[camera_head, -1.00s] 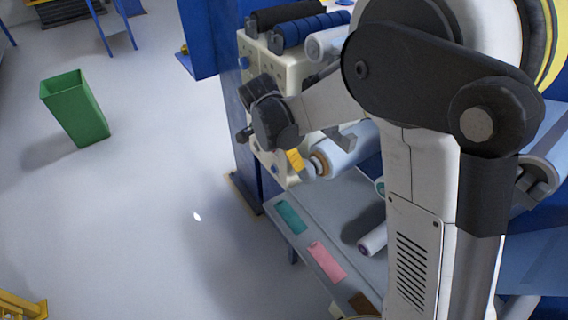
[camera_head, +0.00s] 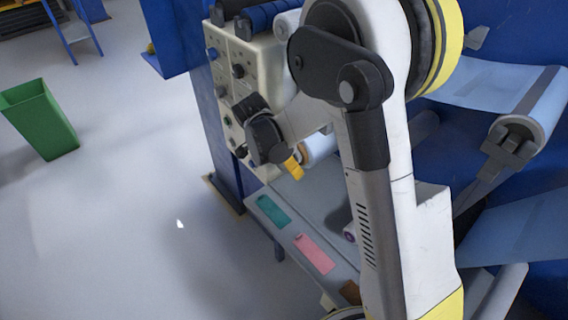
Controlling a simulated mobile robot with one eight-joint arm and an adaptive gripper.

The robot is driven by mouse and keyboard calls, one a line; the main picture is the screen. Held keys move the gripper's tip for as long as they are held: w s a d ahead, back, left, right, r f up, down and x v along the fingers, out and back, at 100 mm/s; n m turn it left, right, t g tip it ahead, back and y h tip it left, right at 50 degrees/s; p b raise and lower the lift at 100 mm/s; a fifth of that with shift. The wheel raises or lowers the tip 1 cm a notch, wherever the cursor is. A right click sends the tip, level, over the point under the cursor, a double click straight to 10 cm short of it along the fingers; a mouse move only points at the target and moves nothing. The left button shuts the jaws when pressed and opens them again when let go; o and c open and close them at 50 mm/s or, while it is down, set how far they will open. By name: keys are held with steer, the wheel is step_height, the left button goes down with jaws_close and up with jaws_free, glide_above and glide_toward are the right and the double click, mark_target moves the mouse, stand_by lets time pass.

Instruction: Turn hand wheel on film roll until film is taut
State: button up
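My arm spans the middle of the view, and its dark wrist ends beside the cream control panel. My gripper (camera_head: 293,168) shows only as a small yellow part below the wrist; its fingers cannot be made out, so its opening is unclear. The film roll (camera_head: 320,147) is pale blue, just right of the yellow part and mostly hidden behind my arm. Whether the gripper touches it cannot be told. No hand wheel can be made out. Light blue film (camera_head: 480,92) runs at the right to a roller (camera_head: 544,105) with a grey end bracket (camera_head: 510,142).
The cream control panel (camera_head: 240,62) with knobs stands on the blue machine frame. A grey shelf below carries a teal tag (camera_head: 273,211) and a pink tag (camera_head: 314,254). A green bin (camera_head: 42,122) stands on the open grey floor at left.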

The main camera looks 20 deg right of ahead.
steer(key=c, duration=1.2)
steer(key=shift+g+h, duration=0.4)
steer(key=shift+g, duration=0.5)
steer(key=shift+n, duration=0.3)
steer(key=o, duration=1.2)
steer(key=v, duration=1.2)
